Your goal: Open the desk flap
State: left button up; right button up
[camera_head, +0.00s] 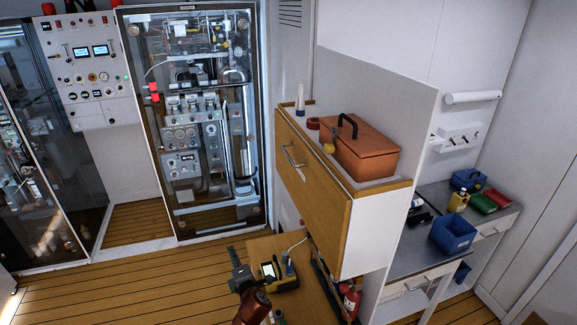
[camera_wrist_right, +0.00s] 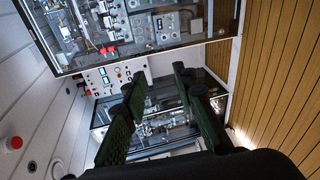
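The desk flap (camera_head: 318,195) looks to be the wooden front panel of the white wall cabinet in the head view. It stands upright against the cabinet, shut. Its metal handle (camera_head: 293,157) is near the upper left of the panel. My right gripper (camera_head: 238,262) is low in the head view, below and left of the flap and well apart from the handle. In the right wrist view my right gripper (camera_wrist_right: 160,78) has its two dark green fingers apart with nothing between them. The flap and handle do not show in that view. My left gripper is not in view.
An orange toolbox (camera_head: 362,152) and small items sit on the cabinet top. A yellow device (camera_head: 281,277) rests on a wooden surface (camera_head: 268,245) below the flap, close to my right gripper. A red extinguisher (camera_head: 351,302) stands under the cabinet. The plank floor (camera_head: 130,285) at left is clear.

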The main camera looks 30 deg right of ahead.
jog(key=s+d+r+t+h+p, duration=0.15)
jog(key=d+r, duration=0.25)
jog(key=r, duration=0.6)
jog(key=d+r+h+p, duration=0.15)
jog(key=d+r, duration=0.25)
jog(key=r, duration=0.6)
jog(key=h+p, duration=0.2)
jog(key=h, duration=0.4)
send_near(288, 154)
jog(key=w, duration=0.3)
jog(key=shift+h, duration=0.3)
jog(key=x, duration=0.4)
jog(key=d+p+x, duration=0.1)
jog(key=x, duration=0.1)
jog(key=shift+s+d, duration=0.15)
jog(key=shift+s, duration=0.1)
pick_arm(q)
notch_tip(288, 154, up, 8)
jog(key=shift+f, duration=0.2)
pick_arm(e)
jog(key=shift+w+d, duration=0.4)
jog(key=shift+w, duration=0.2)
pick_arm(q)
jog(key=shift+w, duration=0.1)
pick_arm(e)
jog(key=shift+c, duration=0.3)
grip_shut()
